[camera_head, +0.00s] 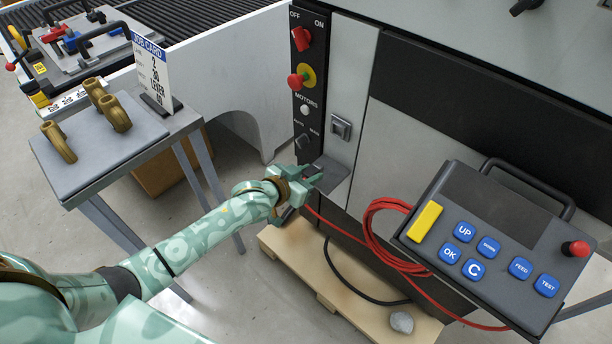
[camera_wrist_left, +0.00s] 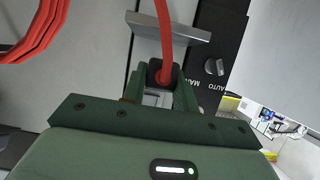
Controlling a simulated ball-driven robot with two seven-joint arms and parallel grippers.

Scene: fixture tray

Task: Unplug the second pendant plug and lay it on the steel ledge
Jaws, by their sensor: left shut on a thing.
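My left gripper (camera_head: 311,176) is shut on a black plug with a red cable, just in front of the grey steel ledge (camera_head: 338,186) low on the machine's front. In the left wrist view the plug (camera_wrist_left: 155,72) sits between the green fingers (camera_wrist_left: 158,92), with a pale part below its black body. The red cable (camera_wrist_left: 164,25) runs from it across the ledge (camera_wrist_left: 190,32). In the head view the gripper hides most of the plug. I cannot tell whether the plug touches the ledge. My right gripper is not in view.
The pendant (camera_head: 500,250) stands at the right, with the coiled red cable (camera_head: 375,225) beside it. A black switch panel (camera_head: 306,80) and a small grey square fitting (camera_head: 341,128) are above the ledge. A side table (camera_head: 75,165) with brass hooks stands left.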

